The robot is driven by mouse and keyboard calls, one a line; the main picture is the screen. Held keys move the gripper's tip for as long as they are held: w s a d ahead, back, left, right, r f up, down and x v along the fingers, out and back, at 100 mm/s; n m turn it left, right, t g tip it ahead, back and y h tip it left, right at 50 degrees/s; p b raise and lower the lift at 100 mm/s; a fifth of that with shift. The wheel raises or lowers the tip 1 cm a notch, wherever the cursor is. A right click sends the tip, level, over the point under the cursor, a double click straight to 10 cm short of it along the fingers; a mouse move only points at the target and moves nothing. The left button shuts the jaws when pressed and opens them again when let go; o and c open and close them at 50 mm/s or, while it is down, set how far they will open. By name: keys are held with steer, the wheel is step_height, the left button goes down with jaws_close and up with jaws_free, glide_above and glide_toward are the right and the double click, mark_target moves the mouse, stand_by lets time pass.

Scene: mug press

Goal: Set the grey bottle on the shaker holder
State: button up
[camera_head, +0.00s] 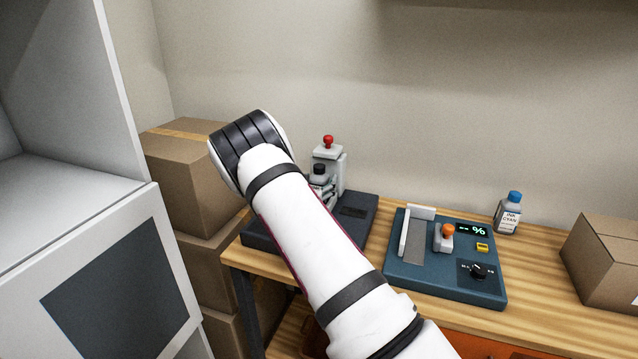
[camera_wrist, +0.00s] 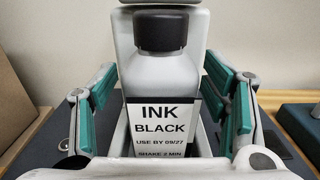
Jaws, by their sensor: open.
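The grey bottle (camera_wrist: 190,75) has a black cap and a white label reading INK BLACK. It stands upright at the shaker holder (camera_wrist: 209,20), whose pale grey back part rises behind it. My gripper (camera_wrist: 160,82) is open, with one teal-padded finger on each side of the bottle and a gap to it on both sides. In the head view the bottle's black cap (camera_head: 319,169) shows in front of the grey shaker post with a red knob (camera_head: 328,141). My arm hides most of the gripper there. The bottle's bottom is hidden, so its seating cannot be seen fully.
A blue press panel (camera_head: 440,280) with an orange-topped lever stands to the right on the wooden table. A cyan ink bottle (camera_head: 508,215) and a cardboard box (camera_head: 605,262) are farther right. Stacked boxes (camera_head: 185,180) and a grey cabinet (camera_head: 120,270) stand left.

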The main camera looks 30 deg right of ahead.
steer(key=v, duration=1.1)
steer(key=shift+s+a, duration=0.25)
steer(key=s+d+r+m+g+y, duration=0.1)
steer(key=s+r+m+g, duration=0.6)
steer(key=s, duration=0.4)
steer(key=s+d+r+m+g+y, duration=0.1)
steer(key=s+r+m+g, duration=0.3)
steer(key=s+r+m, duration=0.55)
steer(key=s+a+r+m+t+y, duration=0.2)
steer(key=s+a+m+y, duration=0.7)
steer(key=s+a, duration=1.1)
steer(key=s+t+y, duration=0.1)
steer(key=y, duration=0.2)
steer(key=shift+r+t, duration=0.2)
steer(key=shift+t, duration=0.2)
steer(key=shift+s, duration=0.15)
steer(key=shift+r+p, duration=0.8)
steer(key=shift+r, duration=0.05)
